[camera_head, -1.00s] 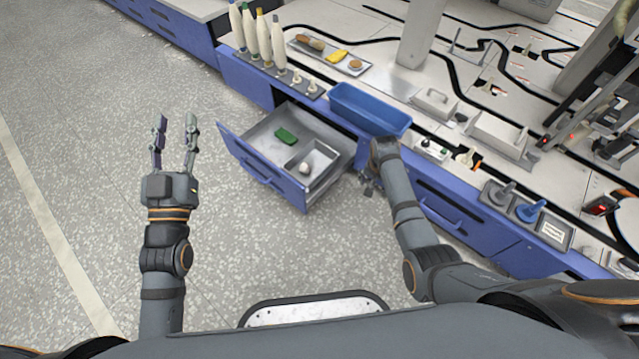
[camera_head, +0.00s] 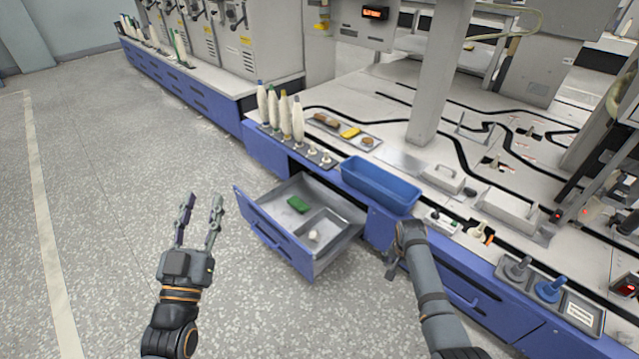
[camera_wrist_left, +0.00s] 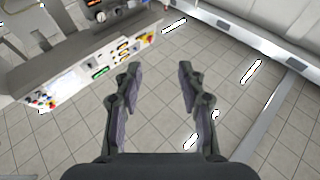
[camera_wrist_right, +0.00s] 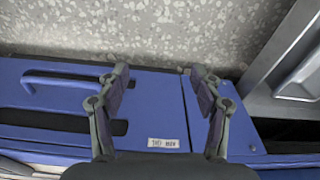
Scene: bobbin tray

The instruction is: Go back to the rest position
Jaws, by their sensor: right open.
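My left gripper (camera_head: 201,222) is raised over the open floor to the left of the drawer, fingers apart and empty. Its two spread fingers also show in the left wrist view (camera_wrist_left: 160,85), with nothing between them. My right gripper (camera_head: 391,268) is low in front of the blue cabinet, just right of the open drawer, and its fingers are partly hidden in the head view. In the right wrist view (camera_wrist_right: 158,85) its fingers are spread and empty, facing the blue cabinet front with a white label.
The drawer (camera_head: 272,243) stands open with a green block (camera_head: 298,203) and a small white piece (camera_head: 315,236) inside. A blue bin (camera_head: 380,185), bobbins (camera_head: 285,113) and a tray (camera_head: 370,147) are on the counter. The floor at left is clear.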

